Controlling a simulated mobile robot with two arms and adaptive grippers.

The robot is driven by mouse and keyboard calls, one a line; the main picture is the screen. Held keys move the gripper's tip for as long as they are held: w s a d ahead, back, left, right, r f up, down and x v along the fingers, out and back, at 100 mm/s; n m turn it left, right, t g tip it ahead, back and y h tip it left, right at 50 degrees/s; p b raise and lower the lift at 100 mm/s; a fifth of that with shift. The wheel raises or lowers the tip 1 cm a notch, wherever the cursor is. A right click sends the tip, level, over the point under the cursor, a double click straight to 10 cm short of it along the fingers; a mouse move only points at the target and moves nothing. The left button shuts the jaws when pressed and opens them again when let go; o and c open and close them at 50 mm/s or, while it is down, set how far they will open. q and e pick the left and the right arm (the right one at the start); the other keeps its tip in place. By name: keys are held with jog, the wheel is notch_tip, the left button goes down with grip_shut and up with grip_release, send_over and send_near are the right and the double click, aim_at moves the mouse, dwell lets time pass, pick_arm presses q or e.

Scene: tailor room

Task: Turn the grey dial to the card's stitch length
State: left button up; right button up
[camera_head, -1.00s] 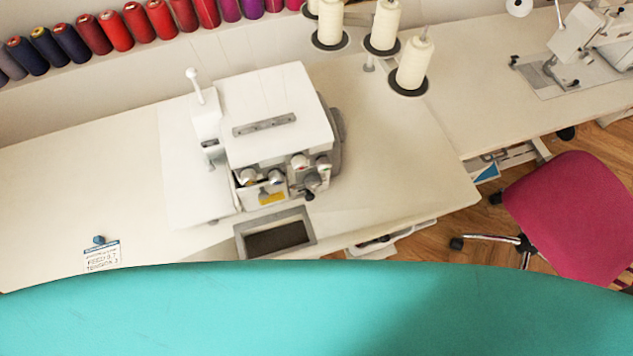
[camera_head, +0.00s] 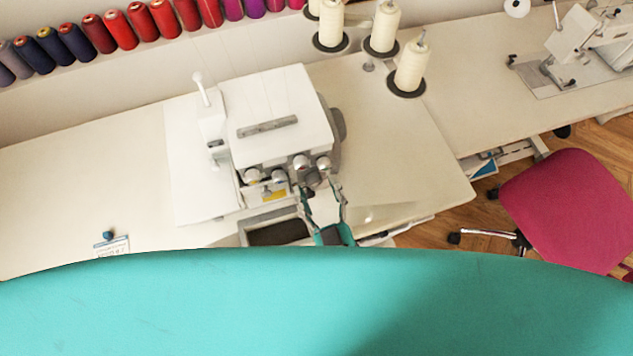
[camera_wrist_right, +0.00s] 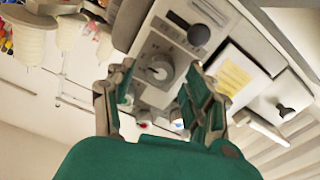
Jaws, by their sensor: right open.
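The white sewing machine (camera_head: 275,105) stands on the table. In the right wrist view, the grey dial (camera_wrist_right: 160,68) is on the machine's pale face, between the fingertips of my right gripper (camera_wrist_right: 159,75). The fingers stand apart on either side of it; I see no clear contact. In the head view my right gripper (camera_head: 320,190) is at the machine's front right corner, and the dial cannot be made out there. The card (camera_head: 113,246) lies at the left near the table's front edge. Its lower part is hidden and its print is unreadable now. My left gripper is not in view.
Several white thread cones (camera_head: 411,65) stand behind and right of the machine. A dark knob (camera_wrist_right: 198,35) and a yellow label (camera_wrist_right: 235,77) are close to the dial. A framed dark recess (camera_head: 278,233) is in front of the machine. A pink chair (camera_head: 568,212) is at the right.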

jog(key=shift+w+a, duration=0.2)
jog(key=shift+w, duration=0.35)
grip_shut()
